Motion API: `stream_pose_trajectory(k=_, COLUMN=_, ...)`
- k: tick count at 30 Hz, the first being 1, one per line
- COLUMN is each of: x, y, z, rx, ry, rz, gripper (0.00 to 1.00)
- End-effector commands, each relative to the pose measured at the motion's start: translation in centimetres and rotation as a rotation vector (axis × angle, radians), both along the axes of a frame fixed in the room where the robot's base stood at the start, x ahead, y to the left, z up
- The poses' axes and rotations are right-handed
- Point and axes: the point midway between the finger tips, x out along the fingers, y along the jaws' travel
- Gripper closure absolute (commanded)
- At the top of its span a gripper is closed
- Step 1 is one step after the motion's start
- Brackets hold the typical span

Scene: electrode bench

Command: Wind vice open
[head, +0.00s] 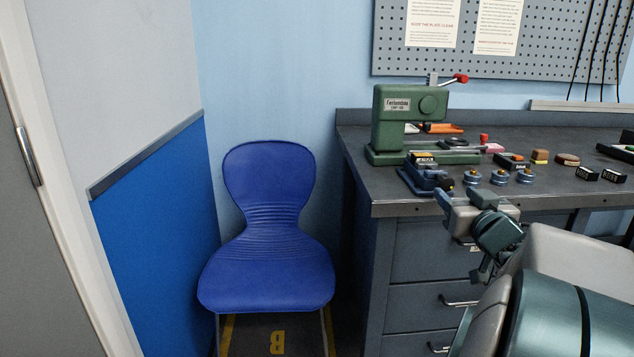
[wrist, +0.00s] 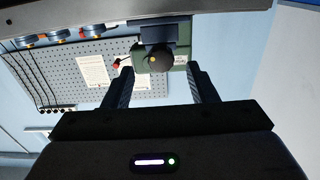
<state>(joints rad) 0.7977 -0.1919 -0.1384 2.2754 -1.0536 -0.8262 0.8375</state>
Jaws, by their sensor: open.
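The small blue vice (head: 418,181) sits at the bench's front left edge in the head view. Its dark round knob (head: 446,184) faces the front, and the vice body (wrist: 158,34) and knob (wrist: 161,60) also show in the wrist view. My gripper (head: 447,197) is at the front edge, close to the knob. In the wrist view my gripper (wrist: 160,68) is open and empty, with one finger on each side of the knob in the picture. Space shows between the fingers and the knob. The gap in depth is hard to tell. The vice's jaws are too small to judge.
A green press (head: 405,119) stands just behind the vice. Several blue round holders (head: 498,178) and small blocks (head: 567,160) lie to its right on the grey bench (head: 405,209). A blue chair (head: 267,190) stands left of the bench. A pegboard (head: 556,45) hangs behind.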

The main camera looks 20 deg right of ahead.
Motion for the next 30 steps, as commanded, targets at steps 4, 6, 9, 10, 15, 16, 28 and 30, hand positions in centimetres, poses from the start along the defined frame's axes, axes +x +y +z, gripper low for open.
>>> stream_pose_trajectory(k=4, x=2.9, y=-0.6, z=-0.3, rx=0.000, ry=0.000, rz=0.003, gripper=0.48)
stream_pose_trajectory(k=6, x=4.0, y=-0.8, z=-0.3, rx=0.000, ry=0.001, rz=0.003, gripper=0.48)
stream_pose_trajectory(k=9, x=5.1, y=-1.1, z=-0.2, rx=0.000, ry=0.000, rz=0.003, gripper=0.48)
stream_pose_trajectory(k=10, x=5.3, y=-1.2, z=-0.1, rx=0.000, ry=0.000, rz=0.003, gripper=0.48)
stream_pose_trajectory(k=15, x=6.0, y=-1.3, z=0.0, rx=0.001, ry=0.000, rz=0.004, gripper=0.48)
stream_pose_trajectory(k=16, x=6.0, y=-1.2, z=0.0, rx=0.001, ry=-0.001, rz=0.004, gripper=0.48)
stream_pose_trajectory(k=28, x=6.0, y=-1.2, z=0.0, rx=0.001, ry=0.000, rz=0.004, gripper=0.93)
stream_pose_trajectory(k=30, x=6.0, y=-1.2, z=0.0, rx=0.000, ry=0.000, rz=0.004, gripper=0.92)
